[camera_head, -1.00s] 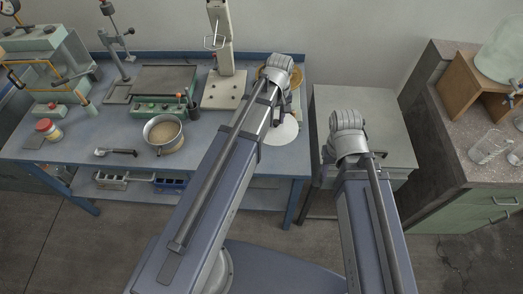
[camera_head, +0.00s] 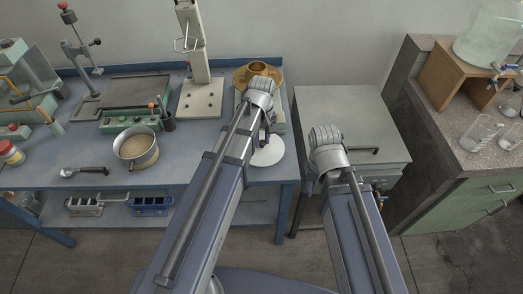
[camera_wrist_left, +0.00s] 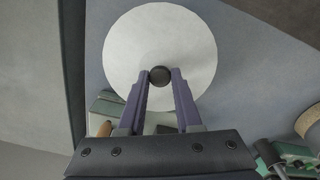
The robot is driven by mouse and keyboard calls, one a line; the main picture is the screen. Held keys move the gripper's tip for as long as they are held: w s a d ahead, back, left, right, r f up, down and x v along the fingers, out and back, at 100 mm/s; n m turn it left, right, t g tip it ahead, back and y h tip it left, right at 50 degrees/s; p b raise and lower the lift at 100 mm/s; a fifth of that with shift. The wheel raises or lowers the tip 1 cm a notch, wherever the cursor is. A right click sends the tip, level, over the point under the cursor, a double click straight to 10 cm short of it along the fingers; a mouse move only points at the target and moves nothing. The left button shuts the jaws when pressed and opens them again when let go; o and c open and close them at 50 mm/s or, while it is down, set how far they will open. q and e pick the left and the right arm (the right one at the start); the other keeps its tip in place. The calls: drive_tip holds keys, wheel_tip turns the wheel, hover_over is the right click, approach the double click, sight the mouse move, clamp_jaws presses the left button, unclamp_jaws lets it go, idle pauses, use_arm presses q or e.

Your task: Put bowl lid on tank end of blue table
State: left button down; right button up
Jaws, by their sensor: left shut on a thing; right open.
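The bowl lid (camera_head: 268,152) is a flat white disc with a black knob (camera_wrist_left: 160,76), seen large in the left wrist view. My left gripper (camera_wrist_left: 160,77) is shut on the knob, and the lid spans the space beyond its fingers. In the head view the lid shows over the right end of the blue table (camera_head: 205,178), the end towards the glass tank (camera_head: 490,38). My left arm hides part of it. I cannot tell whether the lid touches the tabletop. My right gripper (camera_head: 314,184) is open and empty, right of the table; its fingertips are largely hidden.
A scale with a brass pan (camera_head: 240,76) stands behind the lid. A metal bowl (camera_head: 136,147) and a scoop (camera_head: 84,171) lie further left. A grey cabinet (camera_head: 350,110) stands right of the table. Beakers (camera_head: 480,132) stand on the right counter.

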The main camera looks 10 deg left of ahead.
sight(262, 142)
use_arm(q)
wheel_tip(262, 142, down, 4)
drive_tip(key=b, duration=0.3)
drive_tip(key=shift+r+b, duration=0.2)
drive_tip(key=shift+b, duration=0.1)
drive_tip(key=shift+f, duration=0.15)
drive_tip(key=c, duration=0.6)
unclamp_jaws()
